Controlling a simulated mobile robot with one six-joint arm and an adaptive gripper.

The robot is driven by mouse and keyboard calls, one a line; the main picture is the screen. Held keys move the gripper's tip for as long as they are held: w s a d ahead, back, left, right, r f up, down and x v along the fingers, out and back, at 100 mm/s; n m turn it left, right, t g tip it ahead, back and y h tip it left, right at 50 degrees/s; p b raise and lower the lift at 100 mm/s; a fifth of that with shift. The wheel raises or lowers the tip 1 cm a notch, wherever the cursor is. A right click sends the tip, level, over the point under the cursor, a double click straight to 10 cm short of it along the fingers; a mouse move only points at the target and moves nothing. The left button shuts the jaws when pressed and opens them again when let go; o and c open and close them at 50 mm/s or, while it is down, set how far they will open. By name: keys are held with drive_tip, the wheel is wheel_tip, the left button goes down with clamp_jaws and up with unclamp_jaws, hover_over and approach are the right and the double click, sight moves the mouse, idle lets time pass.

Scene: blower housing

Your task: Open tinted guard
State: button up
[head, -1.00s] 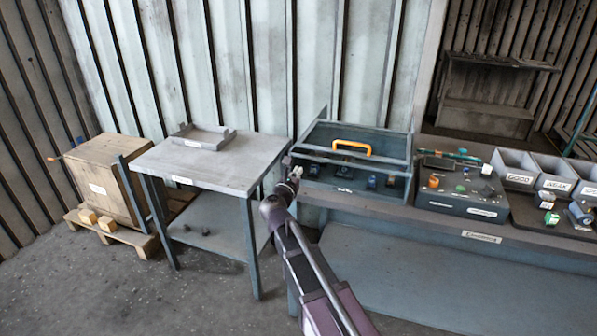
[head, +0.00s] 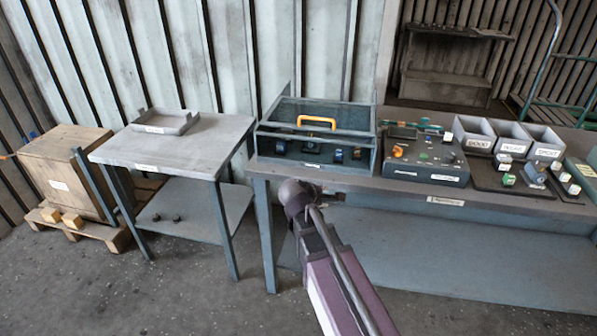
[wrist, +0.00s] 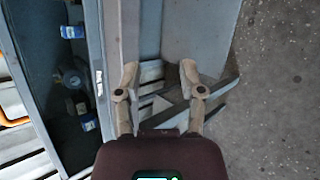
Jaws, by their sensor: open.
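The tinted guard (head: 285,116) lies across the top of a grey-blue box on the workbench, and it looks closed. An orange handle (head: 317,121) is fixed to it. Several small blue and dark parts show inside the box through its front. My gripper (wrist: 159,75) is open and empty, to the right of the box and apart from the handle. In the head view the gripper is hidden behind my arm.
Right of the box are a control panel (head: 425,167) with knobs and several grey bins (head: 473,132). A side table (head: 190,140) with a shallow tray (head: 166,122) stands left, beside a wooden crate (head: 65,170) on a pallet. Open floor lies in front.

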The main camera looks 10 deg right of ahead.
drive_tip(key=s+f+m+g+y, duration=0.3)
drive_tip(key=s+m, duration=0.4)
drive_tip(key=s, duration=0.1)
drive_tip(key=s+d+f+m+g+y, duration=0.1)
drive_tip(key=s+f+m+g+y, duration=0.3)
drive_tip(key=s+m, duration=0.3)
drive_tip(key=shift+s+d, duration=0.15)
drive_tip(key=shift+s, duration=0.65)
